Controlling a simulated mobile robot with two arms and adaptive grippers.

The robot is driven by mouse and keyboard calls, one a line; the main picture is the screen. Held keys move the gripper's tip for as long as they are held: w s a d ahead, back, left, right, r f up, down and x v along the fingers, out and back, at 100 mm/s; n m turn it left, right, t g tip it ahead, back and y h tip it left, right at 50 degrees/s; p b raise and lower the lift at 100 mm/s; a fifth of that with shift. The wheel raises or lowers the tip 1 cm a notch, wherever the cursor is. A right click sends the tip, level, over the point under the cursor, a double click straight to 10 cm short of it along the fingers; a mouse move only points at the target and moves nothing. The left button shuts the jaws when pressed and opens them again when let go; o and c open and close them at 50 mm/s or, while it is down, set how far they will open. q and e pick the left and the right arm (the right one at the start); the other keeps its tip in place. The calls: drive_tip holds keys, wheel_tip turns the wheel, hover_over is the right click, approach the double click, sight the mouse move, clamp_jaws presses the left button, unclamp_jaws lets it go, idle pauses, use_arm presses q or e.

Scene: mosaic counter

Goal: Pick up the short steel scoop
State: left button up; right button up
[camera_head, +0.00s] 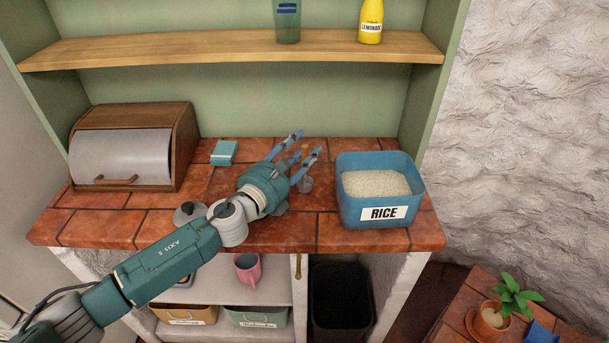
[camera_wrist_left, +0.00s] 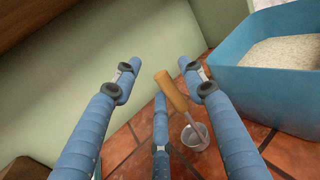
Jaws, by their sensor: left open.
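The short steel scoop (camera_head: 306,184) stands on the tiled counter just left of the rice bin, with its wooden handle pointing up. In the left wrist view the scoop's steel cup (camera_wrist_left: 196,137) sits low on the tiles, and its tan handle leans up between the fingers. My left gripper (camera_head: 308,146) is open, its blue fingers spread around the handle; I cannot tell whether any finger touches it. In the left wrist view the gripper (camera_wrist_left: 160,72) holds nothing. My right gripper is not in view.
A blue rice bin (camera_head: 376,214) stands close on the right. A wooden bread box (camera_head: 130,145), a teal packet (camera_head: 224,152) and a dark-knobbed lid (camera_head: 190,214) are to the left. A wooden shelf (camera_head: 230,47) runs above the counter.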

use_arm(q)
drive_tip(key=shift+w+d, duration=0.2)
drive_tip(key=shift+w, duration=0.1)
drive_tip(key=shift+s, duration=0.1)
clamp_jaws()
